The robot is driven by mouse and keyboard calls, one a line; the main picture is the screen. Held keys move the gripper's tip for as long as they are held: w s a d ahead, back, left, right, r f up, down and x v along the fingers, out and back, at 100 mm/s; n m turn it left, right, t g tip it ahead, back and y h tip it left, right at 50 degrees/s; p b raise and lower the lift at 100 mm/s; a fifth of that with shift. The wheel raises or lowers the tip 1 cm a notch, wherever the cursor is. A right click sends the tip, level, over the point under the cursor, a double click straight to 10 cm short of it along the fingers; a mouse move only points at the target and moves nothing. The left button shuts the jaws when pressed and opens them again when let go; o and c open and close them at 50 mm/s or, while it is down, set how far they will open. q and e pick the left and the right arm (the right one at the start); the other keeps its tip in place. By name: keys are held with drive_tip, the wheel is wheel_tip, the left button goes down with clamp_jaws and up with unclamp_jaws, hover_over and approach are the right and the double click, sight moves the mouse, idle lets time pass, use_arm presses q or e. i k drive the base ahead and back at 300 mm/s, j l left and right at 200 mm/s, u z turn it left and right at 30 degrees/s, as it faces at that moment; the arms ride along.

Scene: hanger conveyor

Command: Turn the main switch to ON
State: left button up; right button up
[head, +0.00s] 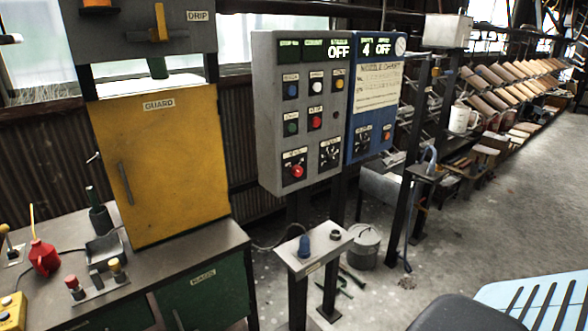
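A grey control cabinet (268,105) stands in the middle of the head view with its door shut. Its display (338,49) reads OFF. Below are several coloured buttons, a red round knob (297,171) at the lower left and a black rotary switch (330,153) at the lower right. A blue panel (376,136) adjoins on the right, with a display (375,47) reading 4 and OFF and another black rotary switch (362,140). The small labels are too blurred to tell which is the main switch. Neither of my grippers is in view.
A yellow guard door (163,165) and a workbench (165,272) with a red oil can (43,257) are at left. A small stand (315,252) is below the cabinet. A bucket (364,246) is behind it. Open floor (480,225) lies at right.

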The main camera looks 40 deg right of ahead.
sight(296, 170)
drive_tip(key=z, duration=1.25)
